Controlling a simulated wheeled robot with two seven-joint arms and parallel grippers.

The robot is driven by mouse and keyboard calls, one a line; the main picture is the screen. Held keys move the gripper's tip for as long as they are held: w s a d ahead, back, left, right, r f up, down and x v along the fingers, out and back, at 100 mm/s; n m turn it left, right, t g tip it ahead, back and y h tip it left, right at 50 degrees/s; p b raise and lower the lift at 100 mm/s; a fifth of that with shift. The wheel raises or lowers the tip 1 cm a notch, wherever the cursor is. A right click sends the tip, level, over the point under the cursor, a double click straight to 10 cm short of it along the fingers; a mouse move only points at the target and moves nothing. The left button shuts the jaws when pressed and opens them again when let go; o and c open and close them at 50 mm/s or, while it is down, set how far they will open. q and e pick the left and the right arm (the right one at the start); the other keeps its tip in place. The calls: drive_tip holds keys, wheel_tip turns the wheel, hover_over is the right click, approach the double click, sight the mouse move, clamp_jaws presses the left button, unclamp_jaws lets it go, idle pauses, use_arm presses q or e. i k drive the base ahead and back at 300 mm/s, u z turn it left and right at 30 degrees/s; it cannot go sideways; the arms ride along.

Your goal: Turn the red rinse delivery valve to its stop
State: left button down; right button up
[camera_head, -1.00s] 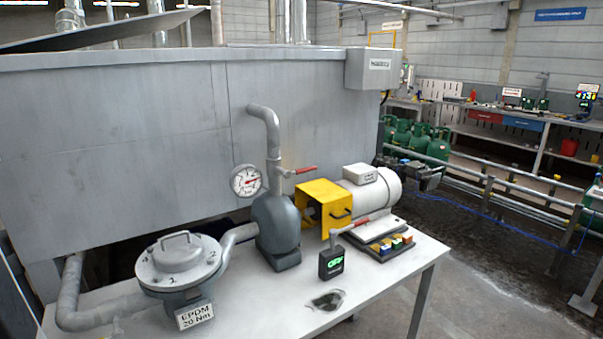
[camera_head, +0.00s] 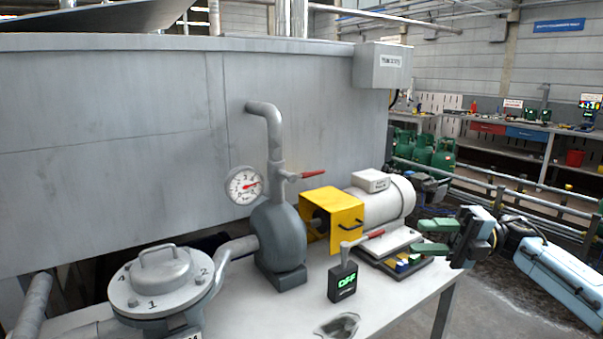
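The delivery valve's red lever (camera_head: 312,174) sticks out to the right from the grey vertical pipe (camera_head: 276,150) above the pump (camera_head: 280,240). It lies nearly level. A second red-tipped lever (camera_head: 372,235) tops the small black box (camera_head: 342,278) whose green display reads OFF. My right gripper (camera_head: 424,237) is at the right, over the table's right end. Its two green fingers are spread apart, with nothing seen between them. It is well to the right of the valve lever and touches neither lever. My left gripper is not in view.
A pressure gauge (camera_head: 243,185) sits left of the pipe. The yellow guard (camera_head: 332,212) and white motor (camera_head: 384,198) stand right of the pump. A flanged filter housing (camera_head: 160,280) is front left. A grey tank wall (camera_head: 120,150) rises behind.

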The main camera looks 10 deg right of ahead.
sight(291, 178)
drive_tip(key=i, duration=1.15)
